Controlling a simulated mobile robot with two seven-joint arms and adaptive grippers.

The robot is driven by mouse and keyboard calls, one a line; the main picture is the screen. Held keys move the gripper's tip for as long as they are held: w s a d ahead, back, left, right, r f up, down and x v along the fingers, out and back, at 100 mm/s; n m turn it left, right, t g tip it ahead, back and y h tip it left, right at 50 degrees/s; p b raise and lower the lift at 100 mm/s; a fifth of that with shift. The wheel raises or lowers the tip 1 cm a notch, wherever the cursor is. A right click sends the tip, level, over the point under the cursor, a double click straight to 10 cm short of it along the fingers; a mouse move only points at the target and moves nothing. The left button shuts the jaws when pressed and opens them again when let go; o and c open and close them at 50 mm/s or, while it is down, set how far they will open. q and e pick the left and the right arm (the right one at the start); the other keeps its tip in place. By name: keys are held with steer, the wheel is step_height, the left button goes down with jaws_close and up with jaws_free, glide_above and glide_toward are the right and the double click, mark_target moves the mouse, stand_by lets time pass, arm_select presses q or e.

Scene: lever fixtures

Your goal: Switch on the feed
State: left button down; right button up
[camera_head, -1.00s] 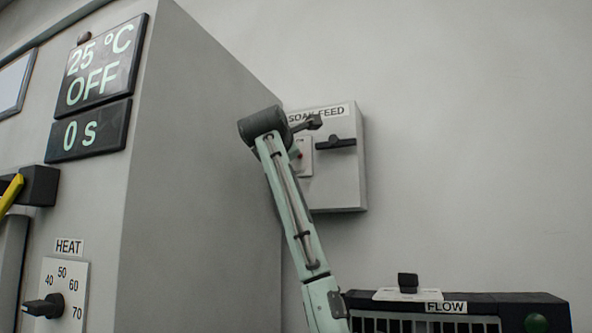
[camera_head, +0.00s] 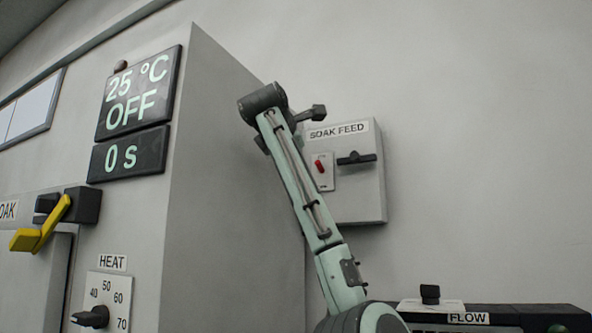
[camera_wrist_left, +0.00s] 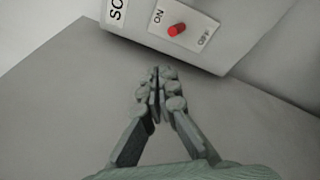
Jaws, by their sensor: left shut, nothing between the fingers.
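The SOAK FEED box (camera_head: 352,200) hangs on the wall right of the big grey machine. Its front carries a small white switch plate (camera_head: 326,185) with a red toggle (camera_head: 319,166) and, to the right, a dark horizontal handle (camera_head: 356,158). My right gripper is out of view.
The grey machine (camera_head: 225,170) stands left, its display (camera_head: 135,105) reading 25 °C, OFF and 0 s. It has a yellow lever (camera_head: 45,230) and a HEAT knob (camera_head: 92,317). A unit labelled FLOW (camera_head: 467,318) is at lower right. Open wall lies right of the box.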

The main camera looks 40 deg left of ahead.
arm_select(q)
steer(key=shift+s+d+r, duration=0.4)
steer(key=shift+s+r, duration=0.15)
steer(key=shift+s, duration=0.15)
steer(key=shift+s+d+r, duration=0.35)
steer(key=shift+s+r, duration=0.2)
steer(key=shift+s, duration=0.15)
